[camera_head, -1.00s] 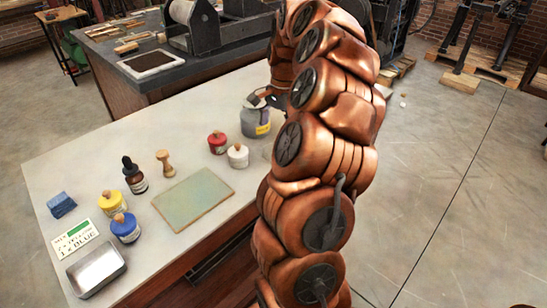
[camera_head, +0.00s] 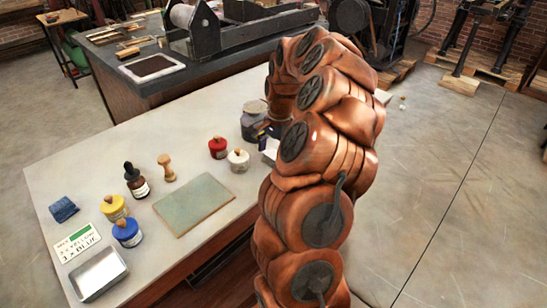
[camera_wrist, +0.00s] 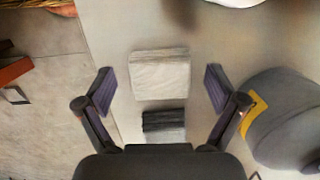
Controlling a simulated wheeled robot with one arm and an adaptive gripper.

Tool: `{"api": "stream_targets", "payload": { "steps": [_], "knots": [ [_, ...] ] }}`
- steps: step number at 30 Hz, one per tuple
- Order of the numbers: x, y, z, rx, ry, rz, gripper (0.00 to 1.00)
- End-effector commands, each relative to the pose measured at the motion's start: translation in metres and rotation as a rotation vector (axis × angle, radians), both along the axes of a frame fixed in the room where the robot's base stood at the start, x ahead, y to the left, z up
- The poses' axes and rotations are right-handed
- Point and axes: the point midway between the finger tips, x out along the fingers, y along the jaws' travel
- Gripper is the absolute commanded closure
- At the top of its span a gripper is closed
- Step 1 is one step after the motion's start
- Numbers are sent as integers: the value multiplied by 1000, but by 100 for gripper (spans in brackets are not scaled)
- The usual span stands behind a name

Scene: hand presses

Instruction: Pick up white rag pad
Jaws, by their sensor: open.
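The white rag pad (camera_wrist: 160,74) is a pale square folded cloth on the light tabletop in the wrist view. It lies between the two spread fingers of my gripper (camera_wrist: 160,88), apart from both. In the head view, the pad (camera_head: 270,148) shows partly beside my arm at the table's right edge. My gripper (camera_head: 268,131) is low over it there, partly hidden by my arm. A dark grey folded pad (camera_wrist: 164,126) lies just below the white one in the wrist view, nearer the gripper body.
A grey jar with a yellow label (camera_wrist: 290,125) stands close to the right finger; the jar (camera_head: 252,122) also shows in the head view. A white jar (camera_head: 238,160) and a red jar (camera_head: 218,148) stand left. The table edge and floor lie left in the wrist view.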

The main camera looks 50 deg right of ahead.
Motion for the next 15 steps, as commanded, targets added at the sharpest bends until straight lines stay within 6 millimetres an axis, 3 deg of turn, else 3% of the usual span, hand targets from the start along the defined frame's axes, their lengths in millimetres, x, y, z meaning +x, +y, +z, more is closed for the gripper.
{"api": "stream_targets", "payload": {
  "steps": [2, 15],
  "knots": [
    [0, 0, 0, 0, 0, 0, 11],
    [0, 0, 0, 0, 1, 1, 57]
  ]
}}
